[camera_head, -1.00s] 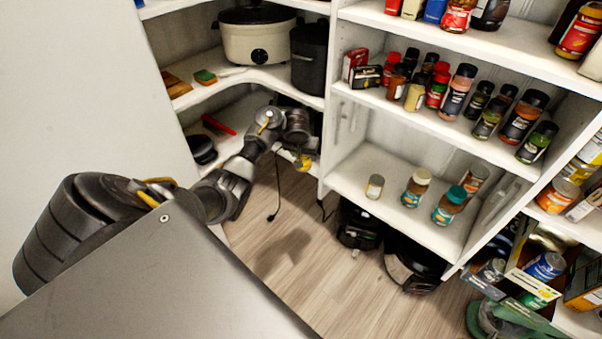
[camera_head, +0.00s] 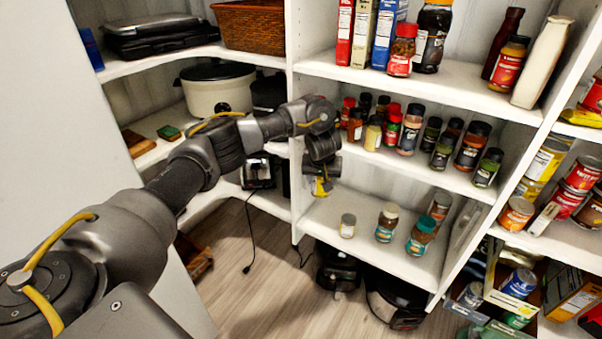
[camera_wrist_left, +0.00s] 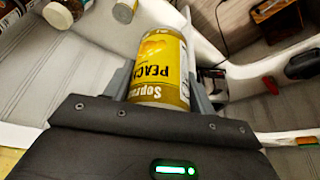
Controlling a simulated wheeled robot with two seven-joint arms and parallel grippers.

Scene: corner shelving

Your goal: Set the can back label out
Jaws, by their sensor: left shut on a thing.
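My left gripper (camera_head: 323,172) points down, shut on a yellow can (camera_head: 320,188), at the left end of the lower white shelf (camera_head: 318,220). In the left wrist view the can (camera_wrist_left: 160,75) sits between the two fingers. Its yellow label reads "PEAC..." upside down and faces the camera. In the head view the can is small and partly hidden by the gripper, so which way its label faces there is unclear. I cannot tell whether it touches the shelf. My right gripper is not in view.
On the lower shelf stand a small jar (camera_head: 347,226), two teal-labelled jars (camera_head: 387,222) (camera_head: 421,236) and another can (camera_head: 439,206). Spice jars (camera_head: 410,130) fill the shelf above. A white upright (camera_head: 297,190) bounds the left side. The shelf front between them is bare.

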